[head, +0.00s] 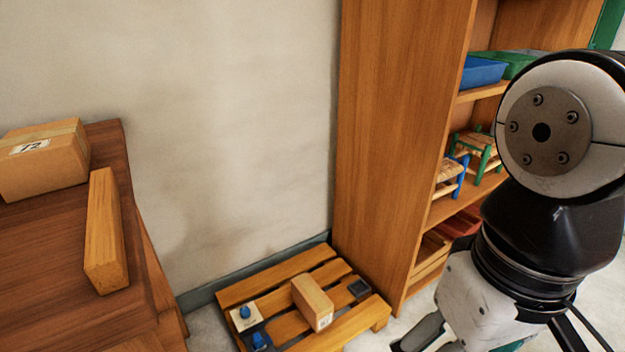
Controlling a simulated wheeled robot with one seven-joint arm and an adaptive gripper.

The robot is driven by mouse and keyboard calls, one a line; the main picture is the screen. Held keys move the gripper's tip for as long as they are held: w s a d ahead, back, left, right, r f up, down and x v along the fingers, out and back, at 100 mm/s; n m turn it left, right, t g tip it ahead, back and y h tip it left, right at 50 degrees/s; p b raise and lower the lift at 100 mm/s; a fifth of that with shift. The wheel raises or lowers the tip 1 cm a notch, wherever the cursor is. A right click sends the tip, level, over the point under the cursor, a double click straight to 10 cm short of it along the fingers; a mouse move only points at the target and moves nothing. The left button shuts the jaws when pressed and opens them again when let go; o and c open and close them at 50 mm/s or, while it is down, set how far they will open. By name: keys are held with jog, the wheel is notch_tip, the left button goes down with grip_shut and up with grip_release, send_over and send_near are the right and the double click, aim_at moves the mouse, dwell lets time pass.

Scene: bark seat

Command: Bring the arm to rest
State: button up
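My arm comes in at the right of the head view, bent, with its lower part pointing down. My gripper (436,338) is at the bottom edge, just right of the pallet. Only the upper parts of its fingers show; the tips are cut off by the frame, so I cannot tell whether it is open or holds anything.
A wooden pallet (278,283) on the floor carries a box (312,302) and small blue-topped items (245,312). A tall shelf (398,130) with trays and small stools stands behind my arm. A table (45,270) at left bears a carton (42,160) and a wooden block (106,230).

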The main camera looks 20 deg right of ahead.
dwell(0.5)
notch_tip(320, 180, up, 36)
jog(key=t+p, duration=0.4)
jog(key=p, duration=3)
jog(key=shift+d+n, duration=0.15)
jog(key=shift+n, duration=0.15)
jog(key=shift+w, duration=0.1)
